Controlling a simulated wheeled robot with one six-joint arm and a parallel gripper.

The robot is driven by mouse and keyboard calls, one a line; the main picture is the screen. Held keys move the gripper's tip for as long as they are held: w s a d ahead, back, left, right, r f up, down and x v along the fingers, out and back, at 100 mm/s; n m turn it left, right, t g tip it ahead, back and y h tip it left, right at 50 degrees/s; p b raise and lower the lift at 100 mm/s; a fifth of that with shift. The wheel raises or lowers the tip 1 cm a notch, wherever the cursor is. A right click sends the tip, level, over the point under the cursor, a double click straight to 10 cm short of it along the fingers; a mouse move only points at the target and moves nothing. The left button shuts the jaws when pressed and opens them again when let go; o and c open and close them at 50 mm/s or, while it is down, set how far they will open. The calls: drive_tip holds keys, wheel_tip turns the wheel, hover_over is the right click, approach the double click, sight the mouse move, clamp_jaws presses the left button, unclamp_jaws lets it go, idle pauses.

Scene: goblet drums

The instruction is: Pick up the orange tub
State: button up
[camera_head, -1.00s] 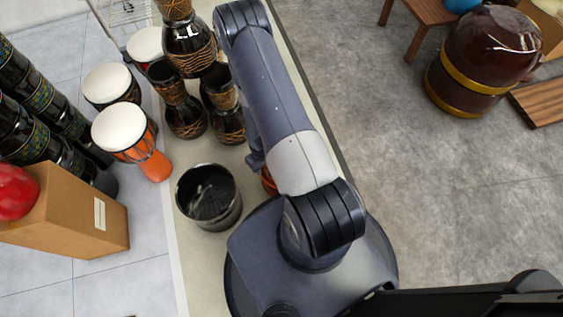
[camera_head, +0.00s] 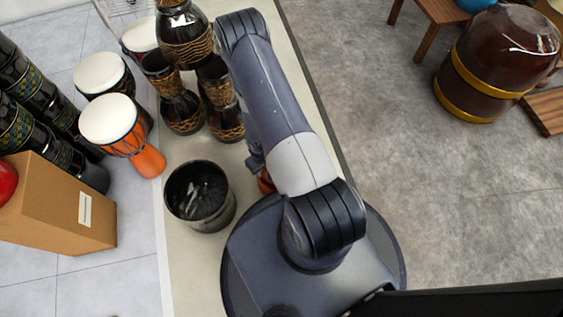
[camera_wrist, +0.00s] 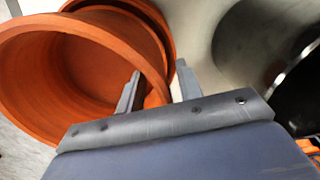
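The orange tub (camera_wrist: 60,80) fills the upper left of the wrist view, its round mouth facing me. In the head view only a sliver of orange (camera_head: 265,182) shows beside my arm, the rest hidden. My gripper (camera_wrist: 158,85) is open, with its two fingers apart across the tub's near wall. The left finger overlaps the mouth and the right finger is outside the wall. I cannot tell whether either finger touches it. A second orange rim (camera_wrist: 150,12) shows behind the mouth; I cannot tell if it belongs to another tub.
A dark bucket (camera_head: 200,215) stands on the pale table (camera_head: 185,262) left of my arm. Dark goblet drums (camera_head: 183,108) are stacked behind it. An orange drum (camera_head: 147,158) and a cardboard box (camera_head: 55,215) are at the left.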

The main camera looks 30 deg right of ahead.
wheel_tip(320, 180, down, 2)
drive_tip(key=shift+f+b, duration=0.25)
drive_tip(key=shift+b, duration=0.75)
drive_tip(key=shift+r, duration=0.1)
clamp_jaws()
